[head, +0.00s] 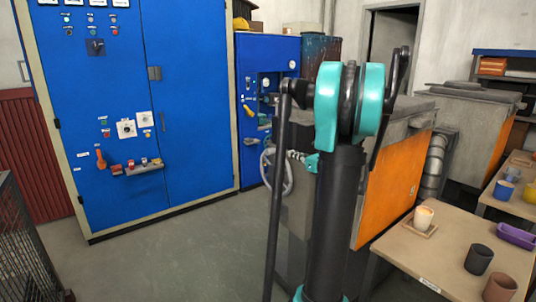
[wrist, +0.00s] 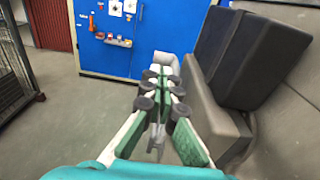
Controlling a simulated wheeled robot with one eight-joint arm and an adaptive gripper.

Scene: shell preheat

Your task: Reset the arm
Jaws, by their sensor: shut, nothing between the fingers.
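My gripper (wrist: 160,82) shows in the wrist view, with its pale and green fingers and dark round joints pointing away from the camera. It is shut and nothing shows held in it. A pale grey form sits just beyond the fingertips; I cannot tell what it is. In the head view my teal and black arm rises through the middle of the picture and folds at a teal joint.
A blue cabinet (head: 185,70) with switches stands ahead left. A furnace with an orange side panel (head: 392,190) stands close behind my arm, with a handwheel (head: 286,172). A table (head: 415,245) with cups is at right. A mesh cage (head: 22,245) stands left; floor between is clear.

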